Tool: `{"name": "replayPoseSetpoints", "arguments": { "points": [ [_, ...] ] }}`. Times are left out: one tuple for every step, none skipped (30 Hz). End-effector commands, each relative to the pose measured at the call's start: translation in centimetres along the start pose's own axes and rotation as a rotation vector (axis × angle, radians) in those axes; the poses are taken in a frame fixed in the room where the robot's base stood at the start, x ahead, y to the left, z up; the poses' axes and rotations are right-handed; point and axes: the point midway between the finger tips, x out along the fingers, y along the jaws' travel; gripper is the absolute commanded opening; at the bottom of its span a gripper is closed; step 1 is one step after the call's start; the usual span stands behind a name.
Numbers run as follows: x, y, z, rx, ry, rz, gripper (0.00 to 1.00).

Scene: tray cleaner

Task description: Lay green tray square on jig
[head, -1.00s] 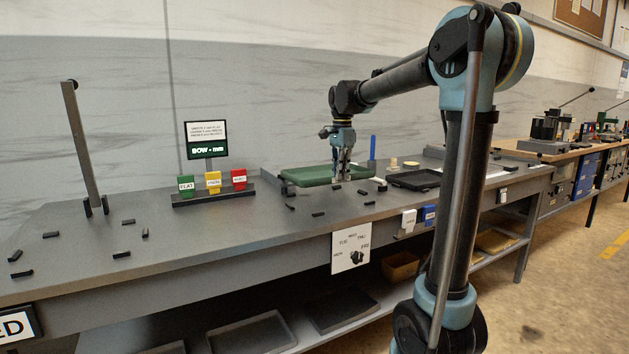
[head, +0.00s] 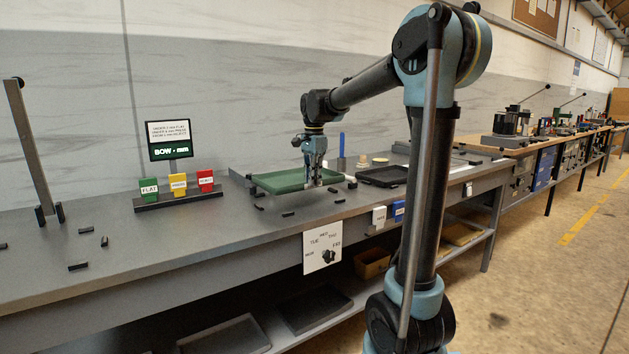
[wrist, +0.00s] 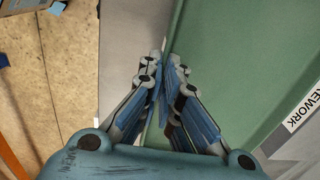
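The fingers are close together, seemingly shut on that rim; the contact is partly hidden by the fingers. Small black blocks (head: 288,214) lie on the bench near the tray. I cannot tell for sure which of these fittings make up the jig.
Green, yellow and red labelled blocks (head: 178,186) stand left of the tray below a "BOW - mm" display (head: 170,141). A black tray (head: 382,176) lies to the right. A tilted grey post (head: 32,147) stands far left. The bench between has scattered small black blocks.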

Motion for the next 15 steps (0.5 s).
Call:
{"name": "replayPoseSetpoints", "arguments": {
  "points": [
    [0.0,0.0,0.0,0.0,0.0,0.0,0.0],
    [0.0,0.0,0.0,0.0,0.0,0.0,0.0],
    [0.0,0.0,0.0,0.0,0.0,-0.002,0.0],
    [0.0,0.0,0.0,0.0,0.0,-0.004,0.0],
    [0.0,0.0,0.0,0.001,0.0,-0.007,0.0],
    [0.1,0.0,0.0,0.001,0.0,-0.006,0.0],
    [0.2,0.0,0.0,0.001,0.0,-0.006,0.0],
    [0.3,0.0,0.0,0.001,0.0,-0.006,0.0],
    [0.5,0.0,0.0,0.001,0.0,-0.006,0.0],
    [0.7,0.0,0.0,0.001,0.0,-0.006,0.0],
    [0.9,0.0,0.0,0.001,0.0,-0.006,0.0],
    [1.2,0.0,0.0,0.001,0.0,-0.006,0.0],
    [1.4,0.0,0.0,0.001,0.0,-0.006,0.0],
    [1.6,0.0,0.0,0.001,0.0,-0.006,0.0],
    [1.9,0.0,0.0,0.001,0.0,-0.006,0.0]
  ]
}}
